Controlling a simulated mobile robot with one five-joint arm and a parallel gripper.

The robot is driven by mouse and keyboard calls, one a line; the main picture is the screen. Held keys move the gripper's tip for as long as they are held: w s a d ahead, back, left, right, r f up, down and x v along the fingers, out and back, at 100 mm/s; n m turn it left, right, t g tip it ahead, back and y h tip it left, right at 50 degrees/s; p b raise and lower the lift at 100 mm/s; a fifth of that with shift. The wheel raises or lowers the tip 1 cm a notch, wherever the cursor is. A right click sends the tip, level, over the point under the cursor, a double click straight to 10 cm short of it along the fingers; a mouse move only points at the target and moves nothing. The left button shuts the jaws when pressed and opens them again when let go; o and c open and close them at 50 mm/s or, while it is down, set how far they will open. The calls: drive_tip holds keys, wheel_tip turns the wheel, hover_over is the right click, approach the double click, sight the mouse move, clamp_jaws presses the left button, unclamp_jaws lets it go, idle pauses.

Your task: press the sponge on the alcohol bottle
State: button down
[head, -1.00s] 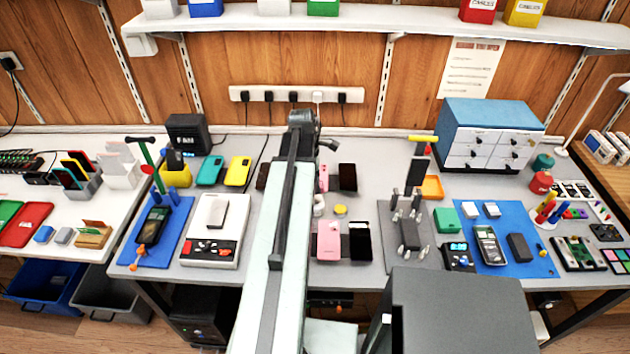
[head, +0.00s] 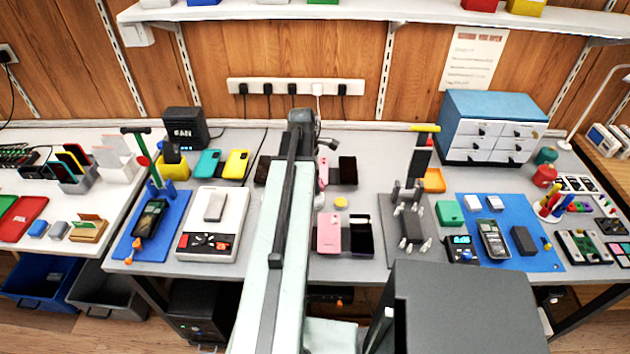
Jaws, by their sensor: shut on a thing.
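My arm (head: 290,190) reaches from the bottom edge over the middle of the grey workbench, its far end close to the wall. Its jaws are hidden behind my own arm, so I cannot see what they hold. A small whitish thing (head: 319,198) stands right beside the arm, partly covered by it; it may be the alcohol bottle, but it is too small to tell. A small yellow round thing (head: 340,202) lies just right of it. I cannot make out a sponge for certain.
A pink phone (head: 329,233) and a black phone (head: 361,236) lie right of my arm. A white device (head: 213,224) is to the left. A blue drawer cabinet (head: 489,127) stands at the back right. A power strip (head: 295,90) runs along the wall.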

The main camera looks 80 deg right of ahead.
drive_tip(key=shift+f+b, duration=0.75)
drive_tip(key=shift+f, duration=0.05)
idle(0.4)
drive_tip(key=shift+r, duration=0.1)
idle(0.4)
wheel_tip(320, 180, up, 7)
drive_tip(key=p, duration=0.7)
